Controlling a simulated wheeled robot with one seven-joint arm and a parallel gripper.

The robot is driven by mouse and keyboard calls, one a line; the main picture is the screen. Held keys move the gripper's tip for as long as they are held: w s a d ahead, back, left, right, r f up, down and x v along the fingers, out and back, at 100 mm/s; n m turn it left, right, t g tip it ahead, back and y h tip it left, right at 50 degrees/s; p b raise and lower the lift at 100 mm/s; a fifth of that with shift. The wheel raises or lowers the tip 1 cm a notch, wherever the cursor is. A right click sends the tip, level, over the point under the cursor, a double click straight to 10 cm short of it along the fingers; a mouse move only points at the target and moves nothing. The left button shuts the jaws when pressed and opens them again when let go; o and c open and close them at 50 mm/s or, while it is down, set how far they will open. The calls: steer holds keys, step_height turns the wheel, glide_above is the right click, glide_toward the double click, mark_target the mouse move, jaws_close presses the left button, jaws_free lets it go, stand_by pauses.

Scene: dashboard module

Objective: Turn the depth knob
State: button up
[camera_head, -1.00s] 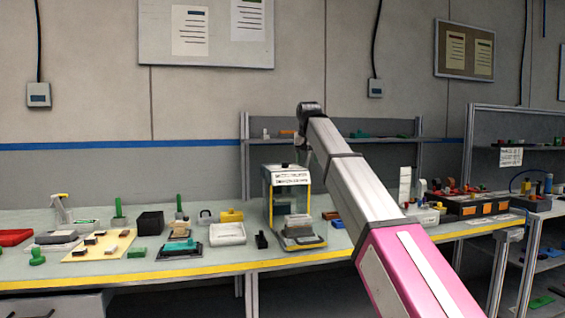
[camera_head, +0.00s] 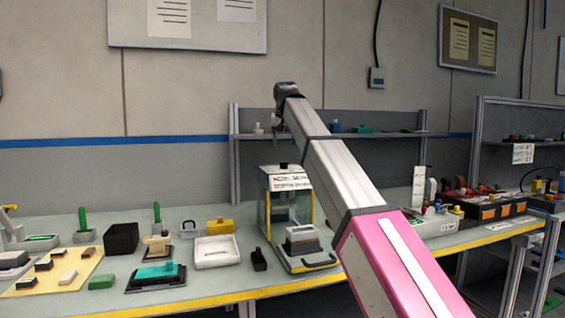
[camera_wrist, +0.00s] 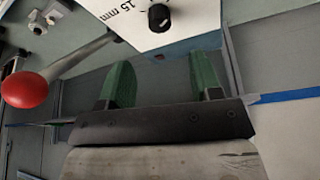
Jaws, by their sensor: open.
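In the head view my arm reaches up and away over the bench. My gripper is hard to make out there, and I cannot pick out the knob.
A lever with a red ball end (camera_wrist: 25,89) sticks out left of my fingers in the wrist view. In the head view, a clear-walled cabinet with yellow edges (camera_head: 286,205) stands on the bench (camera_head: 200,290) left of my arm. Many small parts crowd the bench.

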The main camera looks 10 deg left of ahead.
mark_target(284, 165)
steer(key=x, duration=0.9)
steer(key=shift+w+f, duration=0.15)
steer(key=shift+f, duration=0.05)
steer(key=c, duration=0.9)
